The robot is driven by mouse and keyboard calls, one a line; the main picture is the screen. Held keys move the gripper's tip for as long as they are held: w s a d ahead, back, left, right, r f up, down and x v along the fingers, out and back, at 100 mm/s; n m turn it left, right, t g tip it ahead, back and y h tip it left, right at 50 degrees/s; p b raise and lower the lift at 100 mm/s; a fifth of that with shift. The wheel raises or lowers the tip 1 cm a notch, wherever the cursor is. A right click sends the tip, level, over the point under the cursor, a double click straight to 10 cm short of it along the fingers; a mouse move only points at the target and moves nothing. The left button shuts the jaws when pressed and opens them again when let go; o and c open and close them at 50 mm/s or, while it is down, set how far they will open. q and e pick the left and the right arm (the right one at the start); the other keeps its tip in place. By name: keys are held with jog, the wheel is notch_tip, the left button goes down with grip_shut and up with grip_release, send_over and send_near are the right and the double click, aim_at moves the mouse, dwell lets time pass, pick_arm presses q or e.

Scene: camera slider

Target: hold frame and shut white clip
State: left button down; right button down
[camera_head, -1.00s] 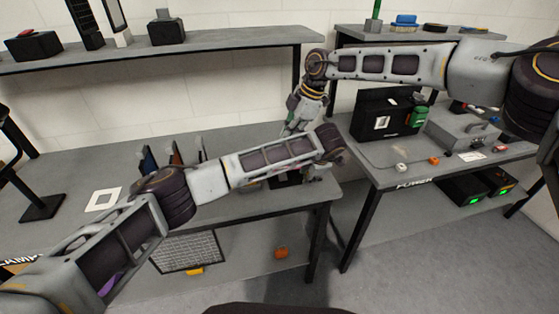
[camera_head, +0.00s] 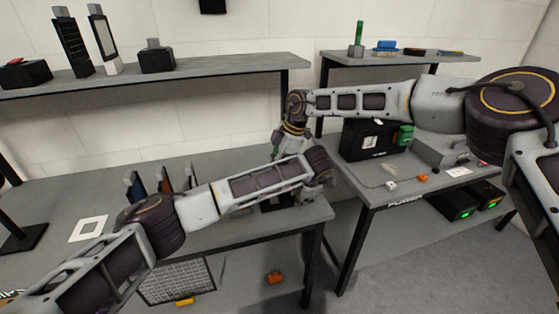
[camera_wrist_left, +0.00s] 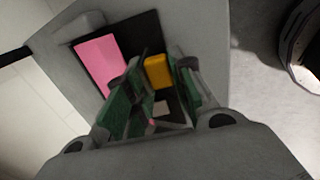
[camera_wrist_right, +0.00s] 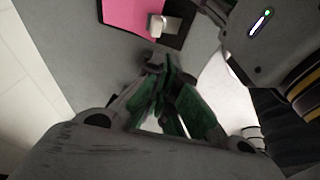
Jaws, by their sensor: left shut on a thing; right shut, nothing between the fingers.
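The black frame (camera_wrist_left: 150,35) lies near the front edge of the left table, with a pink piece (camera_wrist_left: 102,65) and a yellow piece (camera_wrist_left: 158,72) on it in the left wrist view. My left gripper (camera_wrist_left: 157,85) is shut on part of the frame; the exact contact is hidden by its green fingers. In the right wrist view the white clip (camera_wrist_right: 163,27) sits beside the pink piece (camera_wrist_right: 130,15). My right gripper (camera_wrist_right: 163,75) is shut and empty, its tips a little short of the clip. In the head view my arms cover most of the frame.
A shelf (camera_head: 200,68) runs above. A second table (camera_head: 380,185) with a black box (camera_head: 362,145) is at right, beyond a gap. My two arms are close together.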

jog(key=x, duration=0.7)
jog(key=shift+w+f, duration=0.55)
jog(key=shift+f, duration=0.2)
jog(key=shift+w+f, duration=0.25)
jog(key=shift+f, duration=0.3)
jog(key=shift+a, duration=0.15)
jog(key=shift+w+a+f, duration=0.1)
jog(key=shift+w+f, duration=0.05)
jog(key=shift+w, duration=0.3)
jog(key=shift+s, duration=0.2)
jog(key=shift+s+d+r, duration=0.2)
jog(key=shift+s+d, duration=0.05)
jog(key=shift+s, duration=0.25)
jog(key=shift+s+r, duration=0.1)
jog(key=shift+r, duration=0.1)
